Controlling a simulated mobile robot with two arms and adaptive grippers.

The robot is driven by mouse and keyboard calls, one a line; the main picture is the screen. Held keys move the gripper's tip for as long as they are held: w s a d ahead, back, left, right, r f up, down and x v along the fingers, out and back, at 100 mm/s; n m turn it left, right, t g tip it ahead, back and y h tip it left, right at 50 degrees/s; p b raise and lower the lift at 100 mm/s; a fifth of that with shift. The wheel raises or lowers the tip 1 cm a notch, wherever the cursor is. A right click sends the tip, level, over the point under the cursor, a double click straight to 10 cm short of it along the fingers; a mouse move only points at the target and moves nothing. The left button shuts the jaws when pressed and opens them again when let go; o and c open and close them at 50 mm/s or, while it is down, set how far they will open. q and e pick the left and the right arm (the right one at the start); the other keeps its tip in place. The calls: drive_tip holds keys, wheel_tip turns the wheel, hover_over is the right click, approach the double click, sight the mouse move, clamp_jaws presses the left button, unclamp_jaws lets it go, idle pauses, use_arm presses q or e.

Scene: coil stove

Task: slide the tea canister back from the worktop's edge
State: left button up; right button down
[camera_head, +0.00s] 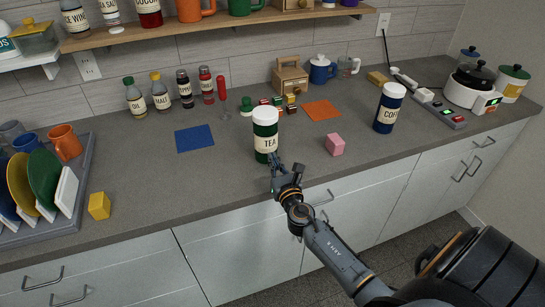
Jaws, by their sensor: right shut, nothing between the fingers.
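The tea canister (265,134) is dark green with a white lid and a "TEA" label. It stands upright on the grey worktop (227,180), a little back from the front edge. My right gripper (274,160) is shut and empty, with its fingertips at the canister's lower front. I cannot tell whether they touch it. My left gripper is out of view.
A pink cube (335,145) and an orange mat (322,110) lie right of the canister. A blue mat (194,138) lies to its left. The dark blue coffee canister (388,108) stands farther right. Small blocks (278,103) and a wooden box (291,77) stand behind.

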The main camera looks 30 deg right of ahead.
drive_tip(key=shift+w+d, duration=0.15)
drive_tip(key=shift+w, duration=0.5)
drive_tip(key=shift+w, duration=0.15)
drive_tip(key=b+x, duration=0.1)
drive_tip(key=x, duration=0.4)
drive_tip(key=b+x, duration=0.2)
drive_tip(key=x, duration=0.3)
drive_tip(key=shift+f, duration=0.25)
drive_tip(key=shift+w+d+r+b, duration=0.15)
drive_tip(key=shift+w+b, duration=0.15)
drive_tip(key=shift+w, duration=0.05)
